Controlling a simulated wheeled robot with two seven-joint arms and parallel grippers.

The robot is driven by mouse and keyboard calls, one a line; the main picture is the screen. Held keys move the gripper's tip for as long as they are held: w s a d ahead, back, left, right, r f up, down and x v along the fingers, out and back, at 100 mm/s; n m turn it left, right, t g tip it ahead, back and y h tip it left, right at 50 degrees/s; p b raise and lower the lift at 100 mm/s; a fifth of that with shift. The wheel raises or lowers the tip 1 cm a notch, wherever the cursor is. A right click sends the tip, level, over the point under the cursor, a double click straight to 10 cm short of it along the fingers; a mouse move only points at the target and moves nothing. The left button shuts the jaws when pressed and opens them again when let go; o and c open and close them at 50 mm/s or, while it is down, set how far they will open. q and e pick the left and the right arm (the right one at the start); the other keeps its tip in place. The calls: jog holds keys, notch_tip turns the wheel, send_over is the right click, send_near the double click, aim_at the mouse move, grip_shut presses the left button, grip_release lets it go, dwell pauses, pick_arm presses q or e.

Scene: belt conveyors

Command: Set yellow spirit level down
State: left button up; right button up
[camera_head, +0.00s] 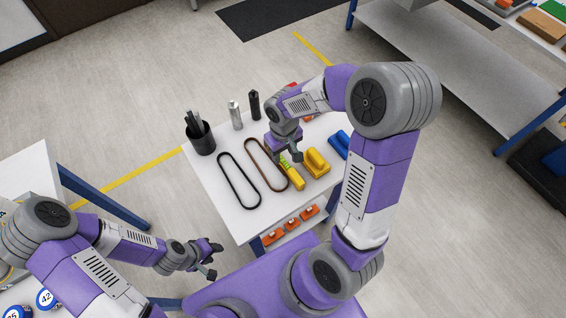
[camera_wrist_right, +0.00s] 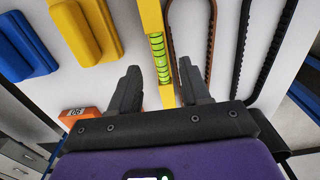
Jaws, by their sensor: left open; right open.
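The yellow spirit level (camera_head: 295,180) lies on the white table (camera_head: 222,203), beside a brown belt loop. In the right wrist view, the yellow level (camera_wrist_right: 151,14) with its green vial runs between the fingers. My right gripper (camera_head: 285,153) is at the level's far end, partly hiding it. In the right wrist view my right gripper (camera_wrist_right: 160,78) is open, one finger on each side of the level, with gaps showing. My left gripper (camera_head: 212,260) is open and empty, off the table's near left corner.
Brown (camera_head: 262,160) and black (camera_head: 238,180) belt loops lie left of the level. Yellow (camera_head: 316,163) and blue (camera_head: 340,144) blocks lie to its right. A black pen cup (camera_head: 200,138) stands at the far left corner. Orange blocks (camera_head: 291,223) sit below the tabletop.

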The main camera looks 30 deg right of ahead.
aim_at(283, 163)
jog(key=shift+f, duration=1.5)
grip_shut()
